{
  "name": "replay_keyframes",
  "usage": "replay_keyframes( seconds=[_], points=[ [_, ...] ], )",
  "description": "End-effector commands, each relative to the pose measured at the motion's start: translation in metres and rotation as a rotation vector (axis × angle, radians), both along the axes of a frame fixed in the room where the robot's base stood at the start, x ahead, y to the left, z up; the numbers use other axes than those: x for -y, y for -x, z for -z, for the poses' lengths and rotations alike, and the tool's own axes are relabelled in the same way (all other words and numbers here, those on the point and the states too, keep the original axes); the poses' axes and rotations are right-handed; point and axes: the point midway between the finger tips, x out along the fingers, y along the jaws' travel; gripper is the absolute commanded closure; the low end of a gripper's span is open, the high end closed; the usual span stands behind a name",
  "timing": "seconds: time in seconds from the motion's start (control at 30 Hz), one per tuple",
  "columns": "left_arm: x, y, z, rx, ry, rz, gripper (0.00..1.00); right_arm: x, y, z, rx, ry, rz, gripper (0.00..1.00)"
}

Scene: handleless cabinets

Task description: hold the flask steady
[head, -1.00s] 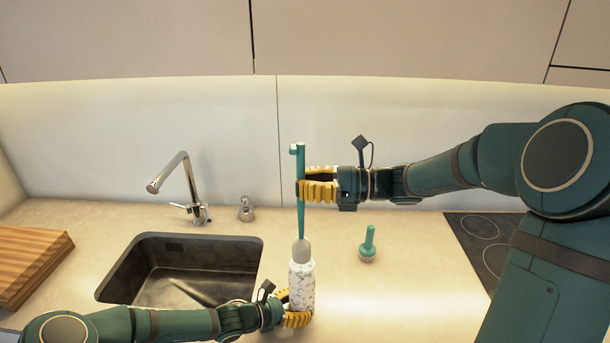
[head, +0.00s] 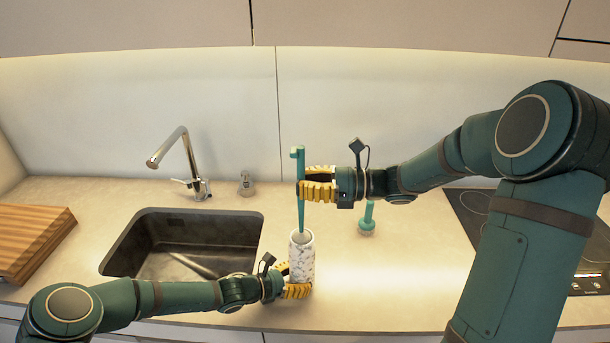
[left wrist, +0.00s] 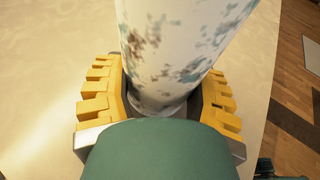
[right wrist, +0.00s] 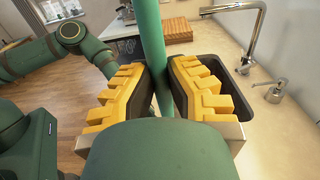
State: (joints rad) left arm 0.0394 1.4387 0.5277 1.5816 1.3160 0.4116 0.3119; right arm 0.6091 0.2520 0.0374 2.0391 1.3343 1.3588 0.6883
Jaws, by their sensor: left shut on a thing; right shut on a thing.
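The flask (head: 302,262) is a white speckled cylinder, upright on the counter right of the sink. My left gripper (head: 292,280) is shut on its lower part; in the left wrist view the yellow fingers sit on both sides of the flask (left wrist: 180,50). My right gripper (head: 310,181) is shut on a long teal brush handle (head: 301,215), upright above the flask; the handle also passes between the fingers in the right wrist view (right wrist: 152,45). The pale brush head (head: 301,237) is at the flask mouth, its lower part hidden inside.
A small teal-handled item (head: 367,216) stands on the counter (head: 390,270) to the right. The sink (head: 130,240) and faucet (head: 190,165) are left, with a wooden board (head: 35,235) beyond. A cooktop (head: 468,212) is at right.

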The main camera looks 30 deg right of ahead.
Motion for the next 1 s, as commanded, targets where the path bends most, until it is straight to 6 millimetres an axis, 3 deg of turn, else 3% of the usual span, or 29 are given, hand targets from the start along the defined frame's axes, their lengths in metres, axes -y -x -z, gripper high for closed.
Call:
replay_keyframes(
  seconds=[1.0],
  points=[
    [0.000, 0.000, -0.001, 0.000, 0.001, 0.000, 0.66, 0.000, 0.000, 0.065, -0.002, -0.001, 0.001, 1.00]
  ],
)
